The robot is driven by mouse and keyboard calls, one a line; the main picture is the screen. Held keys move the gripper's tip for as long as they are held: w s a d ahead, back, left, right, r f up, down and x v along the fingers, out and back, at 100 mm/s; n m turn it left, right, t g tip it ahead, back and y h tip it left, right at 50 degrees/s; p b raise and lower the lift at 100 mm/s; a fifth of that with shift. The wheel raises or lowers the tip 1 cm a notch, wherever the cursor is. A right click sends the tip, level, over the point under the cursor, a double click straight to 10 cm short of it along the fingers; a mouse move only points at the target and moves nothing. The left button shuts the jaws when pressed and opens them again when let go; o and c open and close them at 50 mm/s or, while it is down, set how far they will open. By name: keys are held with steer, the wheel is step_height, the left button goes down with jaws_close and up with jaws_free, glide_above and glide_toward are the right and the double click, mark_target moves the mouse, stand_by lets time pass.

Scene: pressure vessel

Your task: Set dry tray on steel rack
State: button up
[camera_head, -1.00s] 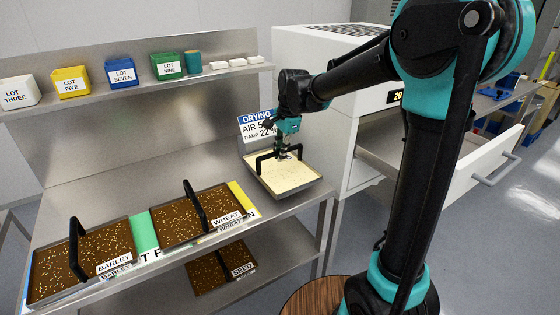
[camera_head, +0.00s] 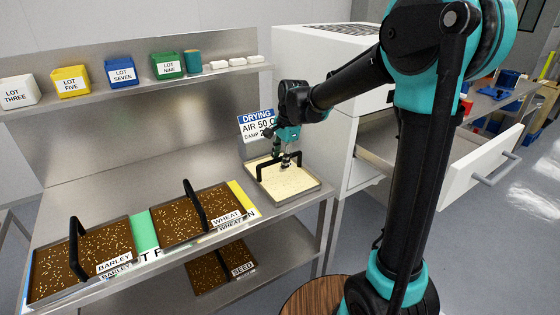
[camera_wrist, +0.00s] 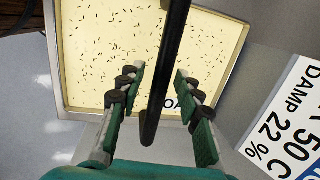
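The dry tray (camera_head: 308,190) is a shallow metal tray of cream fill with small dark specks and a black arched handle. It sits at the right end of the upper deck of the steel rack (camera_head: 85,190) and looks level. In the wrist view the tray (camera_wrist: 242,50) shows part of a label, "OA". My gripper (camera_head: 286,161) is at the tray's handle. In the wrist view my gripper (camera_wrist: 160,78) has its fingers on either side of the black handle bar (camera_wrist: 160,95), with a visible gap at the left finger. It looks open around the bar.
Barley (camera_head: 75,265) and wheat (camera_head: 180,225) trays with upright handles stand left on the deck. A seed tray (camera_head: 215,268) is below. A drying sign (camera_head: 256,127) stands behind the dry tray. A white cabinet with an open drawer (camera_head: 480,170) is at right.

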steer(key=shift+r, duration=0.1)
step_height(320, 180, up, 12)
steer(key=d, duration=0.2)
steer(key=s+d+f+n+t+h, duration=0.1)
steer(key=s+d+f+n+t, duration=0.2)
steer(key=s+d+f+n, duration=0.8)
steer(key=s+d+f, duration=0.9)
steer(key=f, duration=0.2)
steer(key=shift+d+h, duration=0.25)
steer(key=shift+h, duration=0.15)
